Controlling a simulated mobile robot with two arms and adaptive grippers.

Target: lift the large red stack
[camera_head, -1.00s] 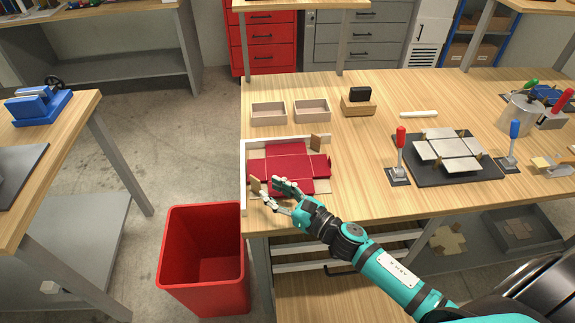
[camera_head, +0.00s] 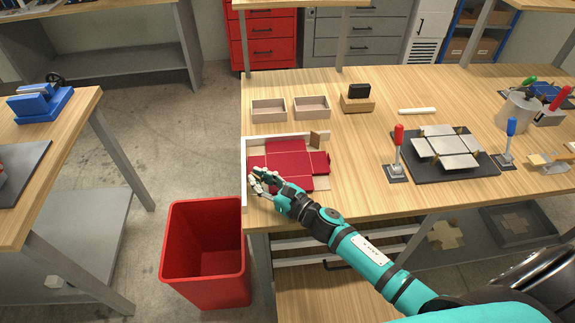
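The large red stack (camera_head: 292,158) is a flat, cross-shaped pile of dark red blanks. It lies in a white-edged corner holder (camera_head: 244,190) at the table's front left corner. My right gripper (camera_head: 258,179) is at the stack's near left part, by the holder's left edge. Its pale fingers look spread apart, and they cover part of the stack there. I cannot tell whether they touch it. The stack lies flat on the table. My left gripper is not in view.
Two empty trays (camera_head: 268,110) sit behind. A red-handled lever (camera_head: 397,155) and a black plate with grey panels (camera_head: 447,150) are to the right. A red bin (camera_head: 205,255) stands below the front left corner.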

